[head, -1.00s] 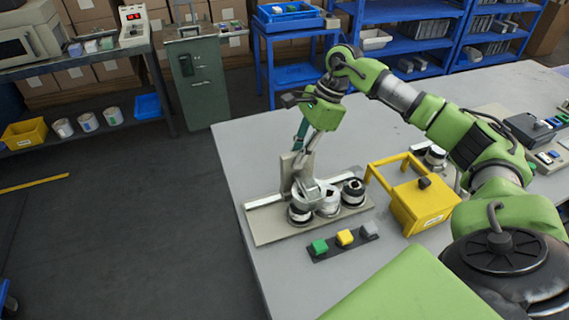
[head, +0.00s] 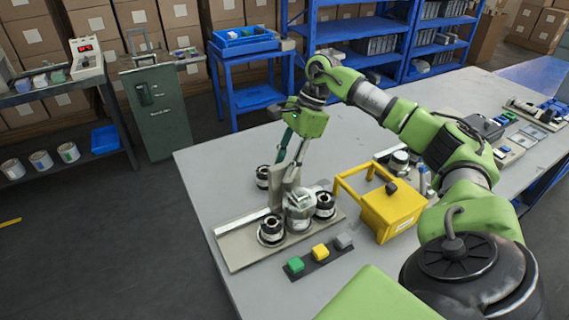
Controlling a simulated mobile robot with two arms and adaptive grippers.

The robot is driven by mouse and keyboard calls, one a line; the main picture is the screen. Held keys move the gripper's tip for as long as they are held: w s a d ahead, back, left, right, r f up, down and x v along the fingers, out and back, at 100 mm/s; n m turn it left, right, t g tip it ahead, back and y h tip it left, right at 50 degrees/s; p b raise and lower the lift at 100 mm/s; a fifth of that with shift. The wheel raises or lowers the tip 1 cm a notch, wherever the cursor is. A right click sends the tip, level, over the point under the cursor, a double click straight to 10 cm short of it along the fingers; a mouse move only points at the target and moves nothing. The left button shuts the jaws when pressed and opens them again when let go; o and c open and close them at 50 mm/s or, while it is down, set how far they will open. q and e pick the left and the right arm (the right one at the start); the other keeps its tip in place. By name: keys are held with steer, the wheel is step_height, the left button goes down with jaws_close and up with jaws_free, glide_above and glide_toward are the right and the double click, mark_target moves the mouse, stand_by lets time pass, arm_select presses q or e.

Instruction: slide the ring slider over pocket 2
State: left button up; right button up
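A beige plate (head: 245,246) on the grey table carries a row of round black-and-white pocket pieces, a left one (head: 271,231), a middle one (head: 300,223) and a right one (head: 325,207). My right gripper (head: 299,199) points down over the middle piece, low and close to it. A pale grey round part at the fingertips may be the ring slider, but the fingers and the small size leave this unclear. Whether the fingers are shut on it cannot be told. Which piece is pocket 2 is not marked legibly. My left gripper is not in view.
A yellow box with a handle (head: 392,213) stands right of the plate. A strip with green, yellow and grey buttons (head: 318,258) lies in front. Another round black-and-white piece (head: 262,177) stands behind the plate. The table's left part (head: 215,180) is clear.

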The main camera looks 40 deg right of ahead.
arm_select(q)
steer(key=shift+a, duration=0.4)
arm_select(e)
steer(key=v, duration=1.2)
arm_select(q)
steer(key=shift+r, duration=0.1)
